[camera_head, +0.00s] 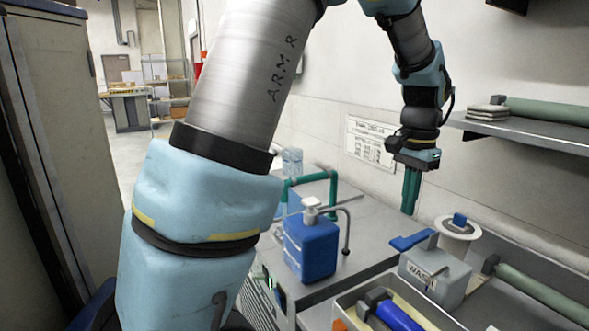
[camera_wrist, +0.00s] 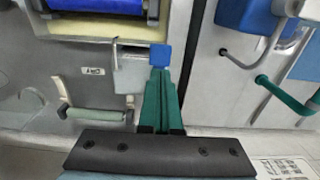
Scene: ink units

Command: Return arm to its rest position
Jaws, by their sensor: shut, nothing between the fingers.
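My arm, with light blue covers and a grey link marked "ARM R", rises through the left and middle of the head view and bends down at the upper right. My gripper (camera_head: 410,190) hangs pointing down above the back of the bench, in front of the wall. Its green fingers are together with nothing between them. The fingers also show in the wrist view (camera_wrist: 161,85), pressed side by side. In that view their tips overlap the blue handle (camera_wrist: 161,55) of the wash box; whether they touch it cannot be told.
On the bench (camera_head: 372,235) stand a blue bottle (camera_head: 310,247) with a pump top, green piping (camera_head: 333,190) and a grey wash box (camera_head: 436,277). A tray (camera_head: 345,303) holds a blue roller (camera_head: 398,316). A shelf (camera_head: 530,133) with a green roll juts out right of the gripper.

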